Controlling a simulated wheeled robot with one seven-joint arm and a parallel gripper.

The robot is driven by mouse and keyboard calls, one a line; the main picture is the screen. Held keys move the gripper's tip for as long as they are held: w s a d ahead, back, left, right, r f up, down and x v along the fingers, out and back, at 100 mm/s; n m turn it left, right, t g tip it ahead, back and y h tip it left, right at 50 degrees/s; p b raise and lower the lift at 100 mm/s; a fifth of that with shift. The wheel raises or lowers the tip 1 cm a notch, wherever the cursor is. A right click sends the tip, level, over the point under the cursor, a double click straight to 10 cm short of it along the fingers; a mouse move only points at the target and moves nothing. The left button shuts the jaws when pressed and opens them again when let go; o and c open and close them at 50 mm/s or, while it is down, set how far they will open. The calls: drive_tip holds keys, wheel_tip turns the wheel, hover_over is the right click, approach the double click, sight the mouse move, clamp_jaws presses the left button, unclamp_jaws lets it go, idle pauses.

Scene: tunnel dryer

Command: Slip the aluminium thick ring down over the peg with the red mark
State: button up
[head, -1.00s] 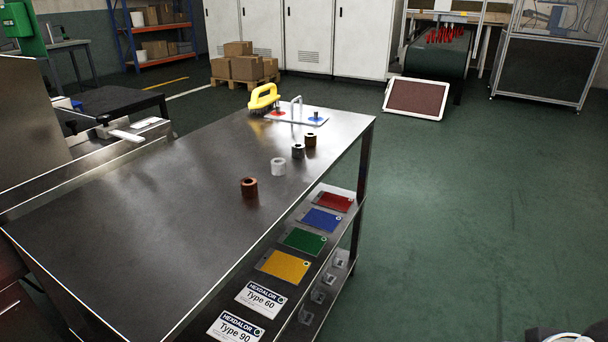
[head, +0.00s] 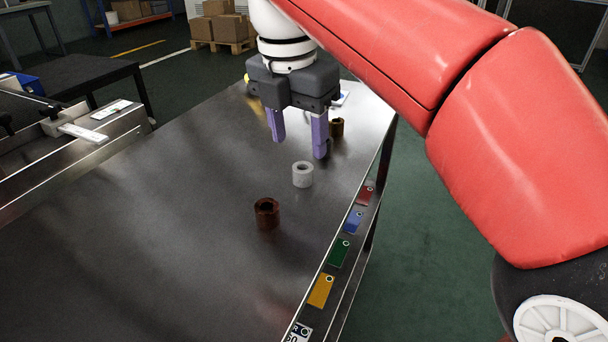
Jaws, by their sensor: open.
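A pale silver ring (head: 302,174), which looks like the aluminium one, stands on the dark metal table (head: 180,190). My gripper (head: 300,147) points down above the table, just behind this ring in the picture. Its two purple fingers are apart, and I see nothing between them. The peg board (head: 341,97) shows only as a pale edge to the right of my gripper. Its pegs, including the one with the red mark, are hidden behind my gripper.
A reddish-brown ring (head: 267,213) stands nearer, and another brown ring (head: 337,127) stands right of my fingers. The dark grey ring is hidden. The table's left side is clear.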

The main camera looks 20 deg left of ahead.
sight(302, 165)
drive_tip(key=f, duration=0.2)
drive_tip(key=f+b, duration=0.1)
drive_tip(key=f, duration=0.1)
drive_tip(key=w+f+b, duration=0.1)
drive_tip(key=f, duration=0.1)
drive_tip(key=shift+d+f, duration=0.15)
drive_tip(key=shift+f, duration=0.1)
drive_tip(key=c, duration=1)
drive_tip(key=shift+r, duration=0.1)
drive_tip(key=shift+c, duration=0.2)
